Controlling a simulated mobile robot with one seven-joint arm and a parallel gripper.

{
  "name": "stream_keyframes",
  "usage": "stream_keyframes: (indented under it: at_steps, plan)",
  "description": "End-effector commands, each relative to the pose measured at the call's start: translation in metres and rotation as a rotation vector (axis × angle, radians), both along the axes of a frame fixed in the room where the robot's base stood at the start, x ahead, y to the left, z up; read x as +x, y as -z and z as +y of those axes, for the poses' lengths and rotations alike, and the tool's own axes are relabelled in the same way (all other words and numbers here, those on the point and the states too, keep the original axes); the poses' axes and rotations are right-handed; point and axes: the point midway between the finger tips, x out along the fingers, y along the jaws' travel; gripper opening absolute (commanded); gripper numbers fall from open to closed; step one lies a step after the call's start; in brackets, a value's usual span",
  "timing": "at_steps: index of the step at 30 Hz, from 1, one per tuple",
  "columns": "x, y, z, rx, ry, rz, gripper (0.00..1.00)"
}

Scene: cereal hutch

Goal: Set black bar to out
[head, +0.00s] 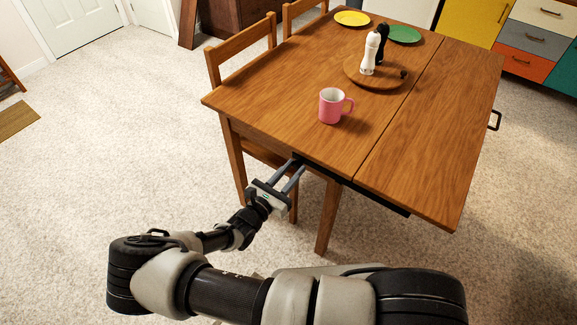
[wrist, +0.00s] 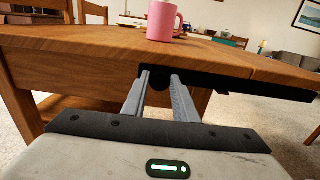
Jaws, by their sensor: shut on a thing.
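The black bar (head: 378,199) runs along under the near edge of the wooden table (head: 270,90), beneath the seam and partly under the right-hand leaf. It also shows in the wrist view (wrist: 262,87) as a dark strip below the tabletop. My gripper (head: 297,163) reaches to the bar's left end from the near left. In the wrist view, my gripper (wrist: 158,74) has its two fingers close together at that end, shut on the black bar. The exact contact is partly hidden under the table edge.
A pink mug (head: 331,107) stands on the table near that edge. A round wooden board (head: 377,82) carries white and black shakers. Yellow and green plates lie at the back. Chairs stand at the left. A black handle (head: 495,121) shows at the right edge. Carpet in front is clear.

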Motion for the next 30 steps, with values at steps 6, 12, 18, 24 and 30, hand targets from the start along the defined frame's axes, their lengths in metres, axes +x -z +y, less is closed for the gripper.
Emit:
stream_keyframes:
  at_steps: [6,12,18,24,30]
  plan:
    - [-0.004,0.002,-0.004,-0.002,0.010,0.002,0.00]
    - [-0.003,0.002,-0.005,-0.003,0.010,0.002,0.44]
    - [-0.002,0.001,-0.003,-0.002,0.007,0.002,0.44]
    - [-0.009,0.001,0.004,0.000,0.005,0.001,0.44]
    - [-0.040,0.001,0.028,0.000,0.003,0.004,0.44]
